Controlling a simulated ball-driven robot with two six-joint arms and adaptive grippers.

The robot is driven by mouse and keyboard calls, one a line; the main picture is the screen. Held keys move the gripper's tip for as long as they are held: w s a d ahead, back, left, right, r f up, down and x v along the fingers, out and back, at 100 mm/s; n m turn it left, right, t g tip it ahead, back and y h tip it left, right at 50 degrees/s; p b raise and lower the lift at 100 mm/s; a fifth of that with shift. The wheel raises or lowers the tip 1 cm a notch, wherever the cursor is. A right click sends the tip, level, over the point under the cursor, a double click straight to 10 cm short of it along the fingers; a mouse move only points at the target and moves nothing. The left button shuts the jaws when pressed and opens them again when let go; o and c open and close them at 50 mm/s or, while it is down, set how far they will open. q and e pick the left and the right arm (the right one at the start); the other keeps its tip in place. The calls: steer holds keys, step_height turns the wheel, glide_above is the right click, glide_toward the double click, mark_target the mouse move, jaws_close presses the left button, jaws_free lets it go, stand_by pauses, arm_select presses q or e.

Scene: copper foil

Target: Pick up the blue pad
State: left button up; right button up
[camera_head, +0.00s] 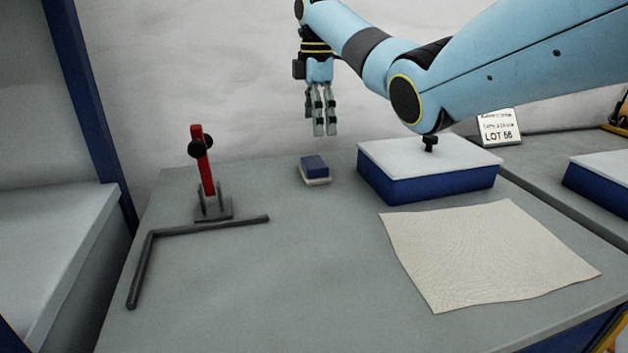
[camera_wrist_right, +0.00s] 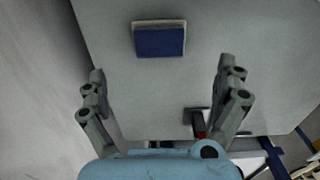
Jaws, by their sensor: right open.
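The blue pad (camera_head: 314,165) is a small block with a pale layer under it, lying on the grey table near its back edge. It also shows in the right wrist view (camera_wrist_right: 160,40), beyond the fingertips and between their lines. My right gripper (camera_head: 325,133) hangs above the back of the table, pointing down, a little above and behind the pad. In the right wrist view its two fingers (camera_wrist_right: 163,68) are spread with nothing between them. The gripper does not touch the pad. My left gripper is in neither view.
A blue box with a white lid (camera_head: 425,183) stands right of the pad. A cream sheet (camera_head: 490,250) lies in front of it. A red upright on a grey stand (camera_head: 204,165) and an L-shaped dark bar (camera_head: 205,229) are at left. The table's front middle (camera_head: 300,290) is clear.

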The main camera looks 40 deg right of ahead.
glide_above(314, 162)
steer(key=f, duration=0.5)
steer(key=shift+s+d+f, duration=0.1)
steer(key=shift+s+d, duration=0.05)
steer(key=shift+d, duration=0.05)
step_height(314, 162, down, 6)
steer(key=shift+a+r+b, duration=0.15)
steer(key=shift+r+b, duration=0.05)
steer(key=shift+b, duration=0.4)
steer(key=c, duration=1.1)
steer(key=shift+c, duration=0.2)
steer(key=shift+r, duration=0.2)
step_height(314, 162, up, 4)
steer(key=shift+r+p, duration=0.15)
steer(key=shift+p, duration=0.25)
steer(key=s+r+p, duration=0.4)
steer(key=s+r, duration=0.2)
steer(key=s, duration=0.5)
steer(key=shift+s+r, duration=0.15)
steer(key=shift+r, duration=0.1)
